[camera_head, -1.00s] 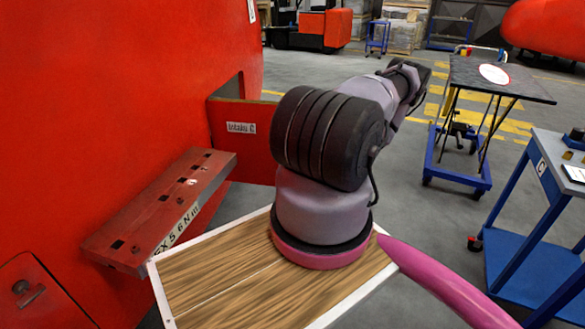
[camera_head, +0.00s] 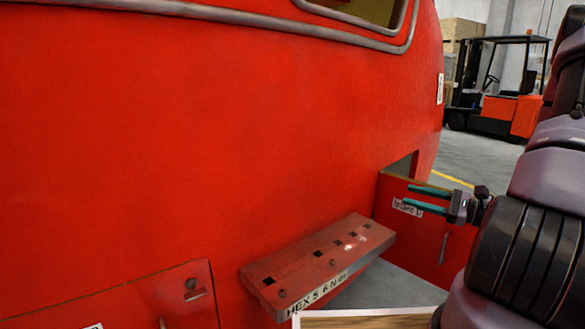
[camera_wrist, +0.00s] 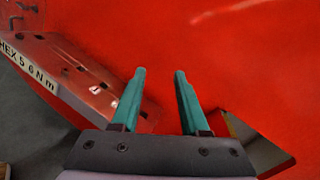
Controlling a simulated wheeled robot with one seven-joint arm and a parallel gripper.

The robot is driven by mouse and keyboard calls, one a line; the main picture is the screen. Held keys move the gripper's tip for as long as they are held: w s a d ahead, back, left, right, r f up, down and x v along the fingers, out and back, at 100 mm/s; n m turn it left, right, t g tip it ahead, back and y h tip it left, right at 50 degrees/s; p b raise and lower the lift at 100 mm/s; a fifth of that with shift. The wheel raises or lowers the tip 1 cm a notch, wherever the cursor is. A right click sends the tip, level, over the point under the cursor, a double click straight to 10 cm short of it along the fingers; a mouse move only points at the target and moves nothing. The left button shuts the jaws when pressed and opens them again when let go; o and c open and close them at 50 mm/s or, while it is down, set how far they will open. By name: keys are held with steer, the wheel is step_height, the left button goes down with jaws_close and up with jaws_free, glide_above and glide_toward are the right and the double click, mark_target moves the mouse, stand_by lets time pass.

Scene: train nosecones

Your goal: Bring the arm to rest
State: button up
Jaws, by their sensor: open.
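My gripper (camera_head: 407,195) has two parallel teal fingers, apart with nothing between them. In the head view it is at the right, pointing left, in front of the red panel (camera_head: 458,245) labelled "Intake C". The wrist view shows the open fingers (camera_wrist: 160,72) against the red body, apparently clear of it. My arm fills the right edge of the head view.
The large red nosecone (camera_head: 220,130) fills the left and middle. A red ledge with square holes (camera_head: 315,262), marked "HEX 5 6 Nm", juts out below; it also shows in the wrist view (camera_wrist: 80,70). A forklift (camera_head: 500,95) stands far behind.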

steer(key=s+a+r+n+g+h, duration=0.6)
steer(key=s+a+r+n+g, duration=0.3)
steer(key=r+n+g, duration=0.15)
steer(key=s+r+n+t+h, duration=0.2)
steer(key=r+t+h, duration=0.1)
steer(key=r, duration=0.4)
steer(key=s+d+r+n+t+h, duration=0.1)
steer(key=s+r+n+t+h, duration=0.1)
steer(key=r+t+h, duration=0.2)
step_height(320, 180, up, 3)
steer(key=shift+d+n+t, duration=0.3)
steer(key=shift+n+t, duration=0.05)
